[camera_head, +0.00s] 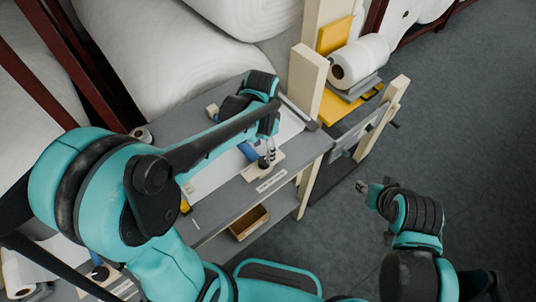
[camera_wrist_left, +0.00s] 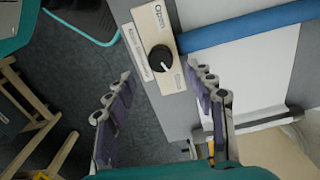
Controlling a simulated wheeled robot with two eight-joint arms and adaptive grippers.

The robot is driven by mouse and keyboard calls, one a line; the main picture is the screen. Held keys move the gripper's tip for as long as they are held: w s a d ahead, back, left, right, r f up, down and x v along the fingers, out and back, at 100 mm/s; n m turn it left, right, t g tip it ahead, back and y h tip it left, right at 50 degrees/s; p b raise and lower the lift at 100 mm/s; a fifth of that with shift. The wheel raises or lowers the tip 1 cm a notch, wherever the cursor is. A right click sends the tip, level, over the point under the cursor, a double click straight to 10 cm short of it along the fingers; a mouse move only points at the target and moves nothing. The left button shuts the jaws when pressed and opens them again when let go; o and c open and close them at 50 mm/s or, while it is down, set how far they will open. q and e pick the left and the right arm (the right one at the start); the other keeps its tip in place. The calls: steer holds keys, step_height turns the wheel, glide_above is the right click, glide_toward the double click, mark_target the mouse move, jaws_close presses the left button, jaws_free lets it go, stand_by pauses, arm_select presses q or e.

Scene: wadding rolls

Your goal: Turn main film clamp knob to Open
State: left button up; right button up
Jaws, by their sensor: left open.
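The main film clamp knob (camera_wrist_left: 161,58) is black and round with a white pointer line. It sits on a cream plate (camera_wrist_left: 143,22) marked "Open" at its upper end, and the pointer is turned towards the opposite, lower end. In the head view the knob (camera_head: 263,162) is small and dark at the table's front edge. My left gripper (camera_wrist_left: 159,74) is open and empty, its fingertips spread to either side of the knob's line and apart from it. In the head view my left gripper (camera_head: 269,148) is just above the knob. My right gripper (camera_head: 362,187) hangs over the floor, away from the table.
A blue bar (camera_wrist_left: 245,28) runs beside the knob across the white film (camera_wrist_left: 250,75). A cream label strip (camera_head: 271,184) lies on the grey table edge. A cream post (camera_head: 306,85) and a white roll (camera_head: 360,62) stand behind. The floor (camera_head: 440,130) at right is clear.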

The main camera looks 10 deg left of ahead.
mark_target(264, 160)
arm_select(q)
step_height(264, 160, down, 6)
steer(key=shift+w+r+b, duration=0.1)
steer(key=shift+r+b, duration=0.15)
steer(key=shift+b, duration=0.45)
steer(key=shift+f, duration=0.3)
steer(key=c, duration=1.2)
